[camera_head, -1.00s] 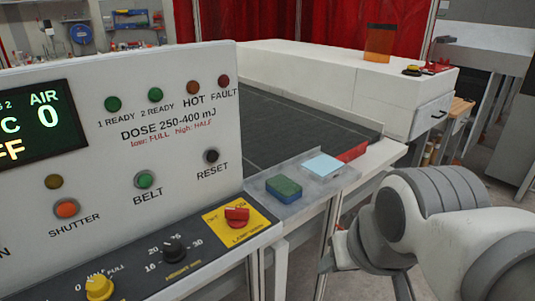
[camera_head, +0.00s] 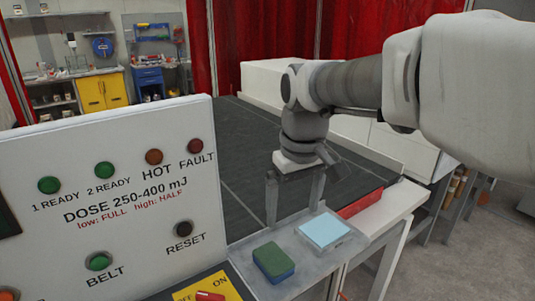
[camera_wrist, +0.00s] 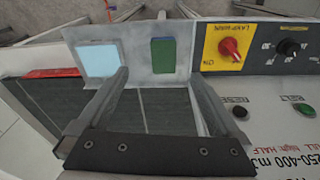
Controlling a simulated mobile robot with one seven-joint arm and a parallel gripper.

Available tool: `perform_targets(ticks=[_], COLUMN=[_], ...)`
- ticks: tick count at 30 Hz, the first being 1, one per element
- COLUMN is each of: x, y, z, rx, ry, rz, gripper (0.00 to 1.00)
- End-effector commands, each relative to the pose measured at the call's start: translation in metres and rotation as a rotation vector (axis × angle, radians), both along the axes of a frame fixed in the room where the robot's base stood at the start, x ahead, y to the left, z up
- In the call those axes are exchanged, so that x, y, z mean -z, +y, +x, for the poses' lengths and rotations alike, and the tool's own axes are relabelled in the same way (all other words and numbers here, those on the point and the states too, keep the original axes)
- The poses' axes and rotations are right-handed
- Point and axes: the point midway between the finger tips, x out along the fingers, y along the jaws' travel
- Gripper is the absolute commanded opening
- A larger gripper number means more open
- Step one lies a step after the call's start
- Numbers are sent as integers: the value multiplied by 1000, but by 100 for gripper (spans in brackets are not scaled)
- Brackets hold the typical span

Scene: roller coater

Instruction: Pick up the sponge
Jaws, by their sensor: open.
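The sponge (camera_head: 273,262), a block with a green top and a blue lower part, lies flat on the grey metal tray (camera_head: 254,243) beside the control panel. It also shows in the wrist view (camera_wrist: 162,55), upper middle. My gripper (camera_head: 294,204) points down with its fingers spread and nothing between them. In the head view it is above and behind the sponge, apart from it. In the wrist view my gripper (camera_wrist: 160,77) has its two fingertips on either side of the sponge's column in the picture, without visible contact.
A pale blue pad (camera_head: 325,230) lies on the tray right of the sponge. The control panel (camera_head: 120,190) rises on the left. The dark belt (camera_head: 250,170) stretches away behind the tray.

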Motion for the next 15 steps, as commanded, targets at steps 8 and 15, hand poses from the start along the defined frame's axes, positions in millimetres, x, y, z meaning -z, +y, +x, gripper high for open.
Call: perform_targets(ticks=[8, 15], x=[3, 26], y=[38, 43], z=[37, 40], rx=[-123, -142], ry=[96, 113], rz=[-37, -43], gripper=[100, 100])
